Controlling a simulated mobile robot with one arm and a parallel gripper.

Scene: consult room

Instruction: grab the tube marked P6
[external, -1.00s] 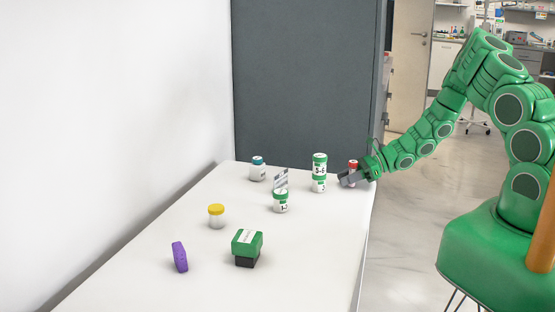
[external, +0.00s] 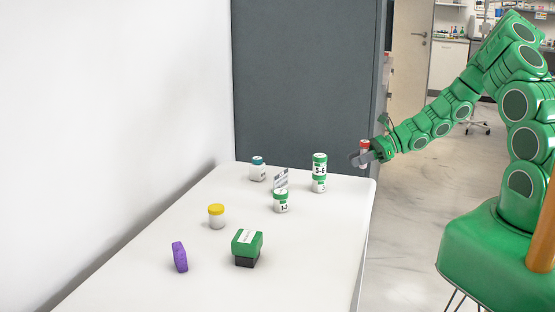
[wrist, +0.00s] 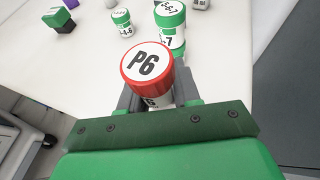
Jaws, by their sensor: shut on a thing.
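The tube marked P6 (wrist: 147,65) has a red cap with black lettering and a white body. In the wrist view it stands between the two grey fingers of my gripper (wrist: 155,98), which are shut on it. In the external view the tube (external: 365,146) shows red at the top, held upright above the table's far right corner. My gripper (external: 364,159) is around its lower part, raised clear of the tabletop. The fingers hide part of its body.
On the white table (external: 310,240) a stacked green-and-white pair (external: 319,172) stands nearest my gripper. A grey cabinet (external: 305,75) stands behind.

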